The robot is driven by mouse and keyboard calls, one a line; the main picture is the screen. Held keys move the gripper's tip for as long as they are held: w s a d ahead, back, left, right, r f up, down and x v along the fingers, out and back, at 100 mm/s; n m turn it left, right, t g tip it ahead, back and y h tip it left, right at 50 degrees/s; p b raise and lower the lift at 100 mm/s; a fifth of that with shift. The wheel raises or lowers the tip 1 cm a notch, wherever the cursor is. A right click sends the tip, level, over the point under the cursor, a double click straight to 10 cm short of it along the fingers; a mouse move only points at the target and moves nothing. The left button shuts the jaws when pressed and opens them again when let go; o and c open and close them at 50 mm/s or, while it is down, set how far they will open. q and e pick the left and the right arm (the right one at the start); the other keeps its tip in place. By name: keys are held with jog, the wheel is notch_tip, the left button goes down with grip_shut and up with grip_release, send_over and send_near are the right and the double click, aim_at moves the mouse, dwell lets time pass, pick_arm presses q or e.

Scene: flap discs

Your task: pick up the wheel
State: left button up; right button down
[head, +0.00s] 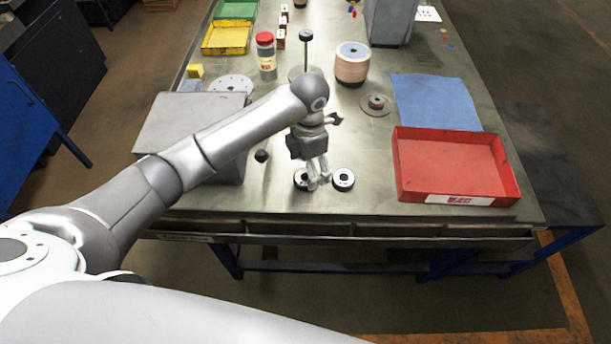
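Two small dark discs with pale centres lie flat near the front edge of the metal table. The left wheel-like disc (300,179) is partly hidden by my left gripper. The right disc (343,180) is in full view. My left gripper (318,184) points down between them, its fingertips close to the left disc's right side. The fingers look near each other, but I cannot tell whether they are open or shut, or whether they touch the disc. My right gripper is not in view.
A red tray (455,165) and blue sheet (435,102) are on the right. A grey box (190,125) sits under my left arm. A wire spool (352,66), a grey flanged disc (376,105), a red-capped jar (266,58) and a pale disc (232,84) stand farther back.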

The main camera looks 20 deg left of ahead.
aim_at(306, 176)
pick_arm(q)
jog(key=f, duration=0.1)
jog(key=f+p, duration=0.1)
jog(key=f, duration=0.1)
jog(key=shift+a+f+p, duration=0.2)
jog(key=shift+a+p, duration=0.1)
jog(key=shift+f, duration=0.4)
jog(key=shift+w+f, duration=0.1)
jog(key=shift+f, duration=0.1)
jog(key=shift+c, duration=0.7)
jog(key=c, duration=1)
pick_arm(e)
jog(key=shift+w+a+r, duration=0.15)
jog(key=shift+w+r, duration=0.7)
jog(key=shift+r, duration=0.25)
pick_arm(q)
jog(key=shift+r, duration=0.15)
jog(key=shift+c, duration=0.2)
